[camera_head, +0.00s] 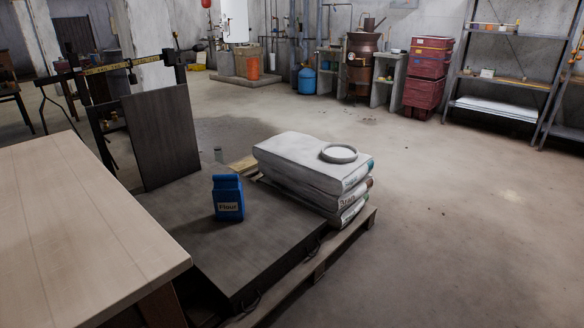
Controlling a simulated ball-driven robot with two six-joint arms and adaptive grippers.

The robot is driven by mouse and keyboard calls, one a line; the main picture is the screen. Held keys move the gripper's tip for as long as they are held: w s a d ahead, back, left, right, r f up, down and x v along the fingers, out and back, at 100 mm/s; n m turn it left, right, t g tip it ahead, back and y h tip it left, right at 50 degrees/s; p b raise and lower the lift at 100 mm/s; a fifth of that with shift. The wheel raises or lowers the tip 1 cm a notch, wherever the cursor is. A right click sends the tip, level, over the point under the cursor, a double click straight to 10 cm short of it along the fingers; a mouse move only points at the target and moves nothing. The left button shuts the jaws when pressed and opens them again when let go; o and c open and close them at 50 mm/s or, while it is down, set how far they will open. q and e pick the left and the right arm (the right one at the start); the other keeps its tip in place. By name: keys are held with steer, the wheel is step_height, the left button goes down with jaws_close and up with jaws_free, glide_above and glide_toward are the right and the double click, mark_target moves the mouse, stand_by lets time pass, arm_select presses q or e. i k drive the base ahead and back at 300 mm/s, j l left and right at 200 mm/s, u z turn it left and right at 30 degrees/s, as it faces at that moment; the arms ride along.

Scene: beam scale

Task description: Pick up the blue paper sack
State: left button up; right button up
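The blue paper sack (229,198) stands upright on the dark platform (250,262) of the beam scale, near the middle of the view. It has a pale label reading "Flour" on its front. The scale's upright dark board (161,137) and its yellow beam (108,68) stand behind and to the left of the sack. Neither of my grippers shows in the head view.
Several stacked white sacks (300,160) with a pale ring (339,153) on top lie on a wooden pallet (318,262) right of the blue sack. A light wooden table (80,225) fills the left foreground. The floor on the right is clear. Shelves (510,78) and red crates (428,72) stand far back.

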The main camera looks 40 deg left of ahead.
mark_target(228, 192)
steer(key=i+u, duration=0.25)
steer(key=i, duration=0.35)
steer(key=i+l+u, duration=0.2)
steer(key=i, duration=0.4)
steer(key=i+u, duration=0.2)
steer(key=u, duration=0.3)
steer(key=i+l+u, duration=0.1)
steer(key=i+u, duration=0.15)
steer(key=u, duration=0.25)
steer(key=i+l+u, duration=0.15)
steer(key=u, duration=0.35)
steer(key=i+l+u, duration=0.2)
steer(key=u, duration=0.25)
